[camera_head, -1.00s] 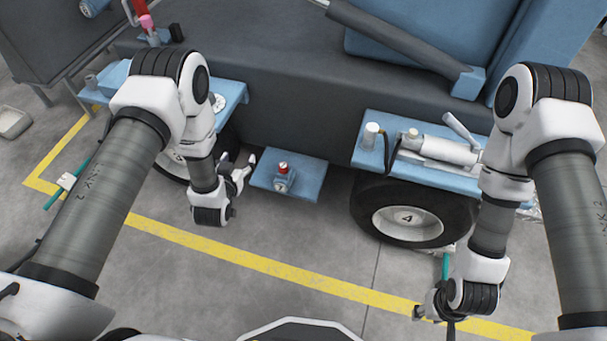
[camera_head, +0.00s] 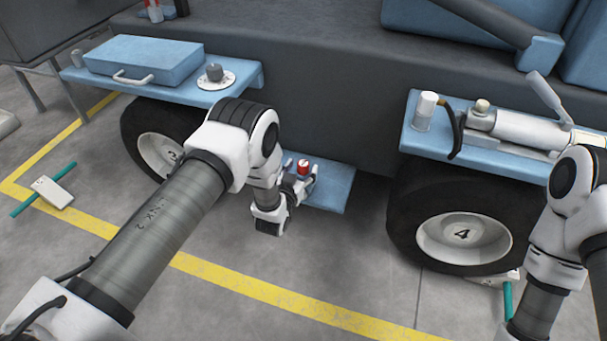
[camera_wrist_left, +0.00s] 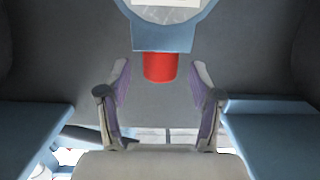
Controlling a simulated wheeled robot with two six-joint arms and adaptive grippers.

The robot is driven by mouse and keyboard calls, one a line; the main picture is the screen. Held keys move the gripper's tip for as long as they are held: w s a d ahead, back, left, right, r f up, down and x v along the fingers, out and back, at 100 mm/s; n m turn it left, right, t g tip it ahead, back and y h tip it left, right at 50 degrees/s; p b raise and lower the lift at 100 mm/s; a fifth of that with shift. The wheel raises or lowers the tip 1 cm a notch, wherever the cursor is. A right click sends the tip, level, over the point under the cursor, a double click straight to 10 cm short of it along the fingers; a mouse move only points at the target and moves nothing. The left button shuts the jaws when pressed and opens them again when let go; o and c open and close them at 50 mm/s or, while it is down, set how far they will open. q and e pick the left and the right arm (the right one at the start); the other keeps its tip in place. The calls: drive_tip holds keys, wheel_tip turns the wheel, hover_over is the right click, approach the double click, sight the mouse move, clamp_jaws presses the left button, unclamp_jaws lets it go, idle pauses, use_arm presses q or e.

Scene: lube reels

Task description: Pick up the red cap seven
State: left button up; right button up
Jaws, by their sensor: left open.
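The red cap (camera_head: 303,167) sits on top of a fitting on the low blue shelf (camera_head: 334,190) between the two wheels. My left gripper (camera_head: 302,174) is open, its fingers either side of the cap. The wrist view shows the red cap (camera_wrist_left: 160,67) between and ahead of the open fingers of my left gripper (camera_wrist_left: 160,74), with clear gaps on both sides. There the cap joins a blue body (camera_wrist_left: 165,38) with a white label. In the head view my gripper hides most of this body. My right gripper is out of view.
Wheel four (camera_head: 464,238) stands right of the low shelf, and another wheel (camera_head: 158,150) stands left. A blue toolbox (camera_head: 143,60) and a round dial (camera_head: 215,76) sit on the upper left shelf. A white-capped cylinder (camera_head: 426,110) stands on the right shelf.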

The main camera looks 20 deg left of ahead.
use_arm(q)
drive_tip(key=shift+w+f, duration=0.45)
drive_tip(key=shift+w, duration=0.35)
drive_tip(key=shift+w+r, duration=0.1)
drive_tip(key=shift+w, duration=0.15)
drive_tip(key=shift+r, duration=0.1)
drive_tip(key=c, duration=0.9)
